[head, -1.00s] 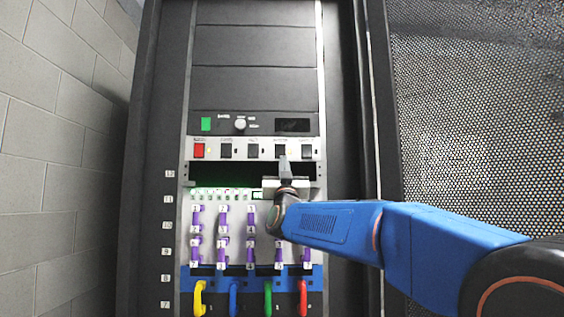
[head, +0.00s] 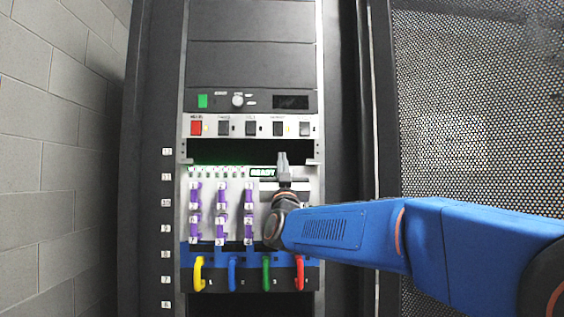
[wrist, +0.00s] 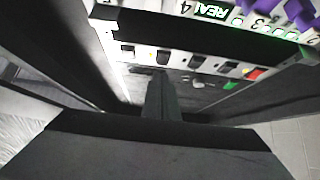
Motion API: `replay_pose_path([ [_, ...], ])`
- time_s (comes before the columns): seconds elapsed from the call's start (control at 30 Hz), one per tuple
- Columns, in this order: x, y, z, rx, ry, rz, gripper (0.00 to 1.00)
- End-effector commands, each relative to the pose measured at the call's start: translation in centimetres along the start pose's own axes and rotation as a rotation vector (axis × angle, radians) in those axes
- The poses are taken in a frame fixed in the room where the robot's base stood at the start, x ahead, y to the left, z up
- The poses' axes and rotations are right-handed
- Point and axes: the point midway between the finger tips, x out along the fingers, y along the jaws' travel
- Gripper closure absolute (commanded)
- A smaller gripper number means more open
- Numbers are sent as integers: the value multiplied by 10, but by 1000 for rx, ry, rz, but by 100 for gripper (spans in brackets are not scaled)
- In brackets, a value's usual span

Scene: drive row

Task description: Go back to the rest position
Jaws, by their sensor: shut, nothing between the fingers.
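My gripper (head: 283,160) is in front of the rack, shut and empty, its fingers pointing up. In the head view it sits before the right part of the drive unit (head: 233,176), just below the dark open slot. My gripper and wrist hide the right-hand drives of that unit. In the wrist view my shut fingers (wrist: 160,90) point toward the switch panel, with no visible contact. Purple-handled drives (head: 221,215) stand in columns on the unit, and a READY display is partly visible beside my gripper.
The switch panel (head: 250,126) has a red switch (head: 196,128) and several black ones. A row of coloured handles, with a yellow one (head: 198,273) at left, runs below the drives. A brick wall (head: 60,150) is at left, a perforated door (head: 480,110) at right.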

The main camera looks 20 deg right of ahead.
Motion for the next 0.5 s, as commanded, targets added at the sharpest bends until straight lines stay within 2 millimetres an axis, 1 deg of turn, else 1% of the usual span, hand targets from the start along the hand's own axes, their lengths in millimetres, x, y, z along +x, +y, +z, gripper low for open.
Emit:
replay_pose_path([
  [0.23,-1,0,0,0,-4,-3,100],
  [0.33,-7,-1,5,5,-39,-27,100],
  [0.43,-24,-4,17,12,-124,-82,100],
  [0.47,-32,-5,23,16,-159,-104,100],
  [0.5,-44,-6,31,20,-213,-134,100],
])
